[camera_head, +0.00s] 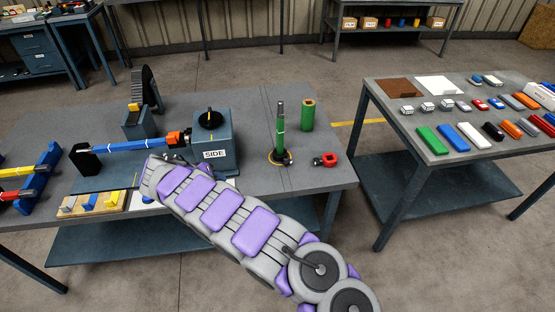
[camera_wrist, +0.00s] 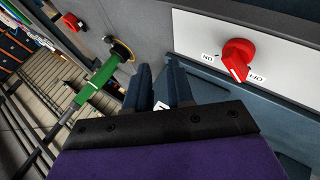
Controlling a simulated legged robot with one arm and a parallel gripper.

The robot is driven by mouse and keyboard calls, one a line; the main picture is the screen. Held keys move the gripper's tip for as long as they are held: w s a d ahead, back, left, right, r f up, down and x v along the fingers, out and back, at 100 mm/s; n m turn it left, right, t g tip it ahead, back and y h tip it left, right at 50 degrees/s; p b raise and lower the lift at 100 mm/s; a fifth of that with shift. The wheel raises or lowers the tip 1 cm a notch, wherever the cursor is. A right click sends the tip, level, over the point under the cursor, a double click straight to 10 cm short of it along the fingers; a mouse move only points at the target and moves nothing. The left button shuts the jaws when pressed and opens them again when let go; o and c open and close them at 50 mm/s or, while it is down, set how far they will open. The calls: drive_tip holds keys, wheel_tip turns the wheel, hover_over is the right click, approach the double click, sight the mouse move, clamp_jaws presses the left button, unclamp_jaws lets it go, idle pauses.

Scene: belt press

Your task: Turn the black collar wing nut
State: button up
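I cannot tell for certain which part is the black collar wing nut. A black round piece with a yellow mark (camera_head: 210,118) sits on top of the blue-grey box labelled SIDE (camera_head: 222,140). A green upright post (camera_head: 280,135) stands right of the box, with a dark piece and a yellow ring at its base; the post also shows in the wrist view (camera_wrist: 98,78). My gripper (camera_head: 176,158) is low at the box's front left. In the wrist view, its two dark fingers (camera_wrist: 160,80) stand apart with a narrow gap, and a white label shows between them. I see nothing gripped.
A red knob (camera_wrist: 237,58) on a white plate marked ON and OFF is in the wrist view. A blue bar (camera_head: 135,145) lies left of the box. A green cylinder (camera_head: 308,115) and a red fitting (camera_head: 325,160) stand at right. Another table (camera_head: 385,92) holds several small items.

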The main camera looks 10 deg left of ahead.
drive_tip(key=v, duration=0.6)
drive_tip(key=shift+s+a+r+p, duration=0.2)
drive_tip(key=shift+s+r+p, duration=0.05)
drive_tip(key=shift+p, duration=0.2)
